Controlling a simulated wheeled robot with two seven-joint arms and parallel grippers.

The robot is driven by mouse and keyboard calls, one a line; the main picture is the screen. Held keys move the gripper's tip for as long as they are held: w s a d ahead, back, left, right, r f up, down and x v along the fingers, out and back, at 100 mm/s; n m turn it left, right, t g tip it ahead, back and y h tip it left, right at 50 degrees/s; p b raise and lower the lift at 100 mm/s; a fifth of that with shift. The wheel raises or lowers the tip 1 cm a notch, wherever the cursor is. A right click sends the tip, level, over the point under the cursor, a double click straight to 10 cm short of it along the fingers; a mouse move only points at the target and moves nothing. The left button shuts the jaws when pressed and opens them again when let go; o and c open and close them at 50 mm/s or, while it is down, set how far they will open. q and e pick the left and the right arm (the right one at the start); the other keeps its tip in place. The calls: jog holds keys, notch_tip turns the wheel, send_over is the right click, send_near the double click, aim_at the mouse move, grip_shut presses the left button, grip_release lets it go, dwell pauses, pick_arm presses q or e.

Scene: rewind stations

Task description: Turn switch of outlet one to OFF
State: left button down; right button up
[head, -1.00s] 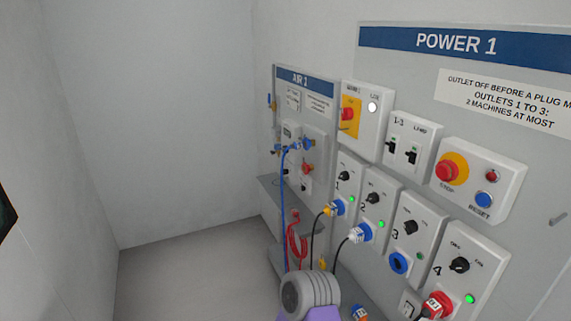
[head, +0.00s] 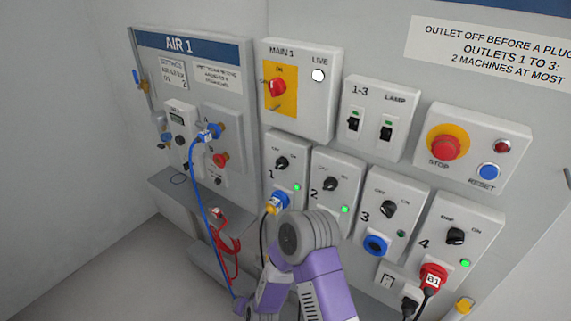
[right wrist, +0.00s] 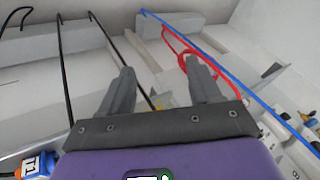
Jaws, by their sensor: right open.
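Outlet one (head: 287,152) is a light grey box on the panel in the head view, marked 1. Its black rotary switch (head: 282,163) sits between small OFF and ON marks; its exact pointing is too small to tell. Its green lamp (head: 297,187) is lit. A blue and yellow plug (head: 278,204) is in its socket. My right gripper (right wrist: 160,72) is open and empty in the right wrist view, with the wall base and hoses beyond. Its fingers are not clear in the head view, where my purple arm rises below outlets one and two. My left gripper is not in view.
Outlets two (head: 337,170), three (head: 389,195) and four (head: 455,225) stand to the right; three's lamp is dark. MAIN 1 (head: 300,60) is above. A blue hose (head: 202,205) and red coiled hose (head: 225,235) hang at left. Black cables (right wrist: 65,60) cross the wrist view.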

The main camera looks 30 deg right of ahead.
jog(key=w+d+r+m+t+h, duration=0.3)
jog(key=w+d+r+m+t, duration=0.15)
jog(key=w+r, duration=0.45)
jog(key=m+g+h, duration=0.5)
jog(key=m+h, duration=0.9)
jog(key=m, duration=1.1)
send_near(279, 167)
jog(key=d, duration=0.2)
jog(key=shift+t, duration=0.35)
jog(key=x, duration=0.7)
jog(key=shift+w+f+p, duration=0.15)
jog(key=shift+w+p, duration=0.1)
jog(key=shift+p, duration=0.05)
jog(key=shift+c, duration=0.3)
jog(key=c, duration=1)
